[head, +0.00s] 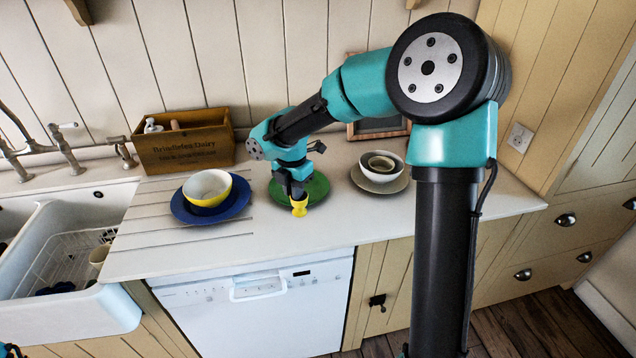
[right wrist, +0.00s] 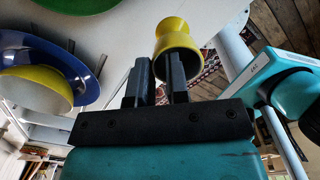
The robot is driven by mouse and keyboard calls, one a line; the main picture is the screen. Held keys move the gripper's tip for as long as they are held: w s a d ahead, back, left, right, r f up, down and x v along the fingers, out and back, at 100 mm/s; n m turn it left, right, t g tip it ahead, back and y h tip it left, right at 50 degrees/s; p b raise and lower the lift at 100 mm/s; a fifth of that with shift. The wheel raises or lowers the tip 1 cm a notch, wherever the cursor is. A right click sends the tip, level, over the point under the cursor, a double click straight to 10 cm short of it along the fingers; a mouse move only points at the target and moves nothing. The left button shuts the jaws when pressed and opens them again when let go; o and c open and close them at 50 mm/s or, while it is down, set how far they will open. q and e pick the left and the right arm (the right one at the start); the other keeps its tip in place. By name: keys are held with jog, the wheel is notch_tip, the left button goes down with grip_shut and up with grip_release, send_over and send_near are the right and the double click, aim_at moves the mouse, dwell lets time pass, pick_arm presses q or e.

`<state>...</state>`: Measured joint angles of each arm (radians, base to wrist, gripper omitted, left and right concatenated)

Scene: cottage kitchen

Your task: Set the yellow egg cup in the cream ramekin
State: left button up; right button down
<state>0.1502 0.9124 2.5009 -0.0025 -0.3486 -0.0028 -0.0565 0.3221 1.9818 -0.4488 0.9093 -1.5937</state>
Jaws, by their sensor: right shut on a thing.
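The yellow egg cup (head: 299,207) is in my right gripper (head: 297,192), over the counter just in front of the green plate (head: 318,187). The right wrist view shows the egg cup (right wrist: 178,40) at the tips of my right gripper (right wrist: 160,72), which is shut on it. My left gripper does not show.
A blue plate (head: 178,212) with a yellow, white-lined bowl (head: 212,199) stands left. A wooden box (head: 190,153) is behind it. A sink (head: 60,260) lies far left. A framed item (head: 377,127) leans at the back wall. The counter front is clear.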

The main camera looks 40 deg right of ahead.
jog(key=shift+d, duration=0.1)
jog(key=s+d+r+m, duration=0.1)
jog(key=s+d+m, duration=0.1)
jog(key=d, duration=0.9)
jog(key=s+d+r+m, duration=0.2)
jog(key=s+d, duration=0.3)
jog(key=d, duration=0.6)
jog(key=shift+s+m, duration=0.3)
jog(key=shift+d, duration=0.15)
jog(key=w+d+f, duration=0.1)
jog(key=w+d, duration=0.9)
jog(key=d, duration=0.1)
jog(key=shift+d+f, duration=0.15)
jog(key=shift+d, duration=0.15)
jog(key=shift+d, duration=0.1)
jog(key=shift+w+d+f, duration=0.15)
jog(key=shift+f, duration=1.65)
